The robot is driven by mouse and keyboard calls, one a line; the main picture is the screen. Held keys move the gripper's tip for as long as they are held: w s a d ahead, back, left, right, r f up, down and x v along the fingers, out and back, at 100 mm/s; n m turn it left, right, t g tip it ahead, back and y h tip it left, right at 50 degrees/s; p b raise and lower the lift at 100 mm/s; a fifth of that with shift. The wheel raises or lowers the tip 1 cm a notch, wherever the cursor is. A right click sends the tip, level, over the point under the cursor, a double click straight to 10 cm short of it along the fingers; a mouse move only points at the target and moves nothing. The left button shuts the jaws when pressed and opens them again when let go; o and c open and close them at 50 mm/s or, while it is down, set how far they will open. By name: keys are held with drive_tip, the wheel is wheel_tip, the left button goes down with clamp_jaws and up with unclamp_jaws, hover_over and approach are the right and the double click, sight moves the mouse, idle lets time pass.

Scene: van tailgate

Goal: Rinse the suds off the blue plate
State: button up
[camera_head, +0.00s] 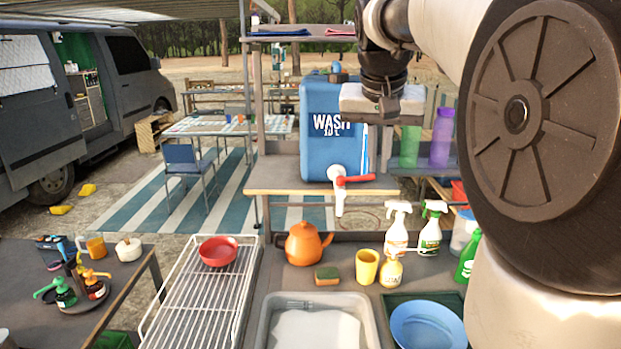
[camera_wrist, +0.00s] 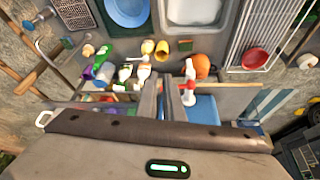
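A blue wash-water container (camera_head: 318,150) stands on a raised shelf, with a white tap (camera_head: 338,196) and red lever (camera_head: 355,180) facing the counter. My gripper is up beside the container, partly hidden behind my arm in the head view.
A white basin (camera_head: 268,322) with pale contents stands left of the tub. Behind are an orange kettle (camera_head: 304,245), sponge (camera_head: 327,276), yellow cup (camera_head: 367,267) and spray bottles (camera_head: 397,228). A wire rack (camera_head: 190,300) holds a red bowl (camera_head: 218,251) and is otherwise bare.

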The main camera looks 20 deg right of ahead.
drive_tip(key=s+a+f+n+g+h+b, duration=0.1)
drive_tip(key=a+f+n+g+h+b, duration=0.15)
drive_tip(key=f, duration=1.55)
drive_tip(key=a+f+n+g+h+b, duration=0.2)
drive_tip(key=a+f+n+g+b, duration=0.15)
drive_tip(key=f, duration=1.45)
drive_tip(key=s+d+f+n+h+b, duration=0.2)
drive_tip(key=s+f+n+h, duration=0.1)
drive_tip(key=s+f+h, duration=0.3)
drive_tip(key=shift+g, duration=0.4)
drive_tip(key=x, duration=0.5)
drive_tip(key=w+x, duration=0.1)
drive_tip(key=x, duration=0.5)
drive_tip(key=f+x, duration=0.1)
drive_tip(key=x, duration=0.4)
drive_tip(key=shift+w+d+f+b, duration=0.15)
drive_tip(key=shift+w+f+b, duration=0.1)
drive_tip(key=shift+w+b, duration=0.1)
drive_tip(key=shift+s, duration=0.1)
clamp_jaws()
